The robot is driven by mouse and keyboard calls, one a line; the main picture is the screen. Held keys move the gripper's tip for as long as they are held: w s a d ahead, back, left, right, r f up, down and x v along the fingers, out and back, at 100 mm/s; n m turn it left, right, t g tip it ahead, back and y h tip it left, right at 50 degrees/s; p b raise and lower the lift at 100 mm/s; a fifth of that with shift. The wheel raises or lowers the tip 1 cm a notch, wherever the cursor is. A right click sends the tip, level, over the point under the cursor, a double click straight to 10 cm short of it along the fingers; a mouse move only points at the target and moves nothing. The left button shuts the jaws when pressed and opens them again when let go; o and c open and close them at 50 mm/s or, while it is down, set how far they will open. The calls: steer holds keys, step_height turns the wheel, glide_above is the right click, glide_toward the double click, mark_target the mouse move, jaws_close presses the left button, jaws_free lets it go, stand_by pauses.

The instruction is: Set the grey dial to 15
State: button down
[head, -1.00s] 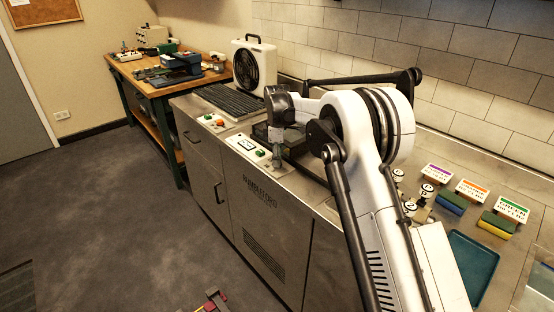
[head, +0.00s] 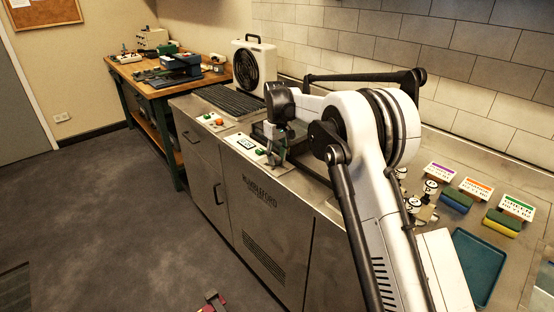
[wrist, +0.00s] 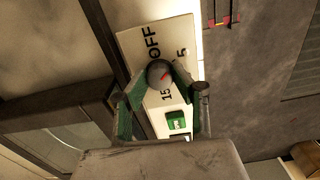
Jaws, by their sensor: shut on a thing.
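The grey dial (wrist: 157,70) is on a pale panel (wrist: 131,42) in the wrist view. OFF, 5 and 15 are printed around it. Its red pointer mark faces right in the picture, between the 5 and the 15; the exact setting is hard to read. My gripper (wrist: 160,77) is shut on the dial, with its green-padded fingers on either side. In the head view my gripper (head: 274,158) points down at the right end of the control panel (head: 244,142), and the dial itself is hidden there.
A green button (wrist: 176,121) is close to my fingers on the same panel. Another panel with buttons (head: 211,121), a fan (head: 254,65) and a dark ribbed mat stand left of it. A blue tray (head: 478,268) and sponges (head: 455,200) lie to the right.

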mark_target(277, 158)
steer(key=m+b, duration=0.1)
steer(key=m, duration=0.5)
steer(key=shift+m, duration=0.3)
steer(key=m, duration=0.6)
steer(key=shift+b, duration=0.3)
steer(key=m, duration=0.6)
steer(key=shift+m, duration=0.3)
steer(key=m, duration=0.6)
steer(key=shift+m, duration=0.4)
steer(key=c, duration=1.4)
jaws_free()
step_height(277, 158, up, 12)
steer(key=shift+r+b, duration=0.1)
steer(key=shift+b, duration=0.2)
